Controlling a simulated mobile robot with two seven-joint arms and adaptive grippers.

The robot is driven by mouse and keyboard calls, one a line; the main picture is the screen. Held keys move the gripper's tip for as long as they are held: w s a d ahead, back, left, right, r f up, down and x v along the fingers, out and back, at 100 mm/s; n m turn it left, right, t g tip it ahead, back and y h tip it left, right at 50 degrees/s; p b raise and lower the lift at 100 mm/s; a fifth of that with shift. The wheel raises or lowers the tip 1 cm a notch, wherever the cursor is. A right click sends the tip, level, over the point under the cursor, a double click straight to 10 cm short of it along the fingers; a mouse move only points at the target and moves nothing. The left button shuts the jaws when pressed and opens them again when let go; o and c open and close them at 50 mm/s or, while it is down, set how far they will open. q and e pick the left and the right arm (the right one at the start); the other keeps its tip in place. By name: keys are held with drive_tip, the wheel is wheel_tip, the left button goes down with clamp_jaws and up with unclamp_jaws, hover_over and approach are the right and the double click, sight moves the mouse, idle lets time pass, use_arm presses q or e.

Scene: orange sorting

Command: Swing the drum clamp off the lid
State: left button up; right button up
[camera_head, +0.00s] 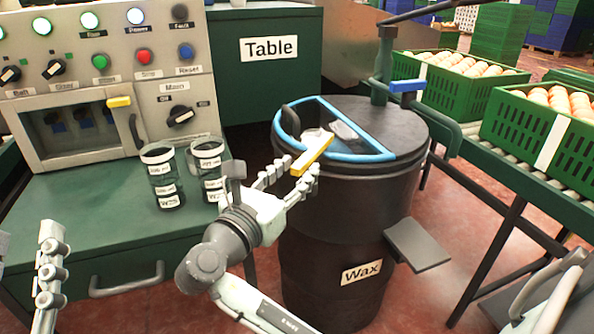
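The black wax drum (330,235) stands right of the green table. Its dark lid (400,130) has a blue-rimmed opening on its left half. A yellow bar-shaped handle (314,153), apparently the clamp's, lies over the drum's near rim; how it joins the drum is hidden. My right gripper (300,165) is at the handle, its fingers on either side of the near end. Whether they press on it cannot be told. My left gripper (27,255) is at the far left edge, fingers apart and empty, partly cut off.
Two labelled jars (162,178) (208,170) stand on the green table left of my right gripper. A control panel (95,70) is behind them. A pipe with a blue handle (407,86) rises behind the lid.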

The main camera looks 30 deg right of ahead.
drive_tip(key=shift+w+d, duration=0.35)
drive_tip(key=shift+d, duration=0.3)
clamp_jaws()
